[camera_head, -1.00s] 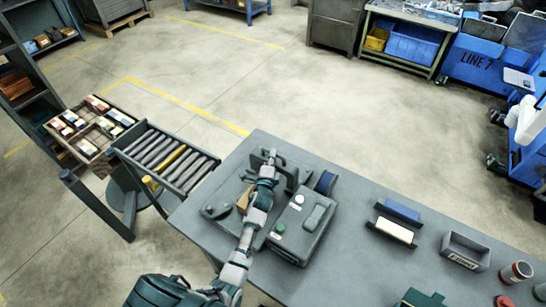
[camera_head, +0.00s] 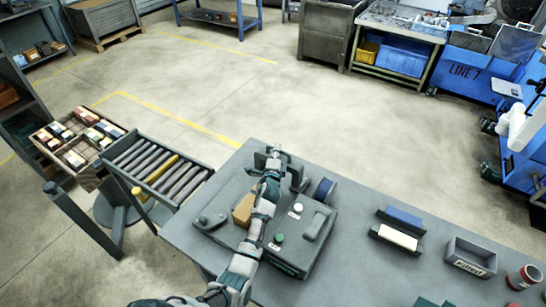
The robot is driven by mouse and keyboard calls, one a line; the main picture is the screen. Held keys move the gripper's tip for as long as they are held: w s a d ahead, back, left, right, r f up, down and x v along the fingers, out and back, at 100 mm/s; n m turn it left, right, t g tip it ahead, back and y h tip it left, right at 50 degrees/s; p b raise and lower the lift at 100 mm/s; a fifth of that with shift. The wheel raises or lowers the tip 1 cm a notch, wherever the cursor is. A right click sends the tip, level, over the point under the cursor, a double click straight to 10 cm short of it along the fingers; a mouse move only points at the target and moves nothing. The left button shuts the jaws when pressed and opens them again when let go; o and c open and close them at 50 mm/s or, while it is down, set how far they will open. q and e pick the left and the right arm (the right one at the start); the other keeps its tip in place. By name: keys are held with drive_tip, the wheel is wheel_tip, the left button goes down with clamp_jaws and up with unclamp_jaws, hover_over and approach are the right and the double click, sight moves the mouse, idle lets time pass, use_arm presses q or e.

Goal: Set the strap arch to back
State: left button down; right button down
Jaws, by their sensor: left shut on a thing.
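The strap arch (camera_head: 297,176) is a dark grey frame standing at the far side of the grey strapping machine (camera_head: 285,258) on the bench. My left arm reaches across the machine from below. My left gripper (camera_head: 273,156) is at the arch's upper left part and is shut on it; the arm and gripper hide much of the arch. A small brown box (camera_head: 243,209) sits on the machine left of my forearm. The machine's panel has a green button (camera_head: 279,238) and a white button (camera_head: 298,208). My right gripper is not in view.
A blue reel (camera_head: 323,189) stands right of the arch. A roller conveyor (camera_head: 158,168) adjoins the bench at left. Blue and cream blocks (camera_head: 398,236), a labelled grey bin (camera_head: 470,256) and a red can (camera_head: 524,277) stand at right. The bench between machine and blocks is clear.

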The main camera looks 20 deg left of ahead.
use_arm(q)
drive_tip(key=shift+w+d+r, duration=0.2)
drive_tip(key=shift+w, duration=0.05)
drive_tip(key=c, duration=1.4)
unclamp_jaws()
drive_tip(key=shift+w+d, duration=0.1)
drive_tip(key=shift+w+d+f, duration=0.1)
drive_tip(key=shift+w+f, duration=0.25)
drive_tip(key=shift+w, duration=0.15)
drive_tip(key=shift+s+d, duration=0.1)
drive_tip(key=shift+s, duration=0.1)
drive_tip(key=v, duration=1.1)
drive_tip(key=shift+s, duration=0.25)
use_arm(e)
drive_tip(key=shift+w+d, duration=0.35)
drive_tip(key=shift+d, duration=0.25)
use_arm(q)
drive_tip(key=shift+f, duration=0.15)
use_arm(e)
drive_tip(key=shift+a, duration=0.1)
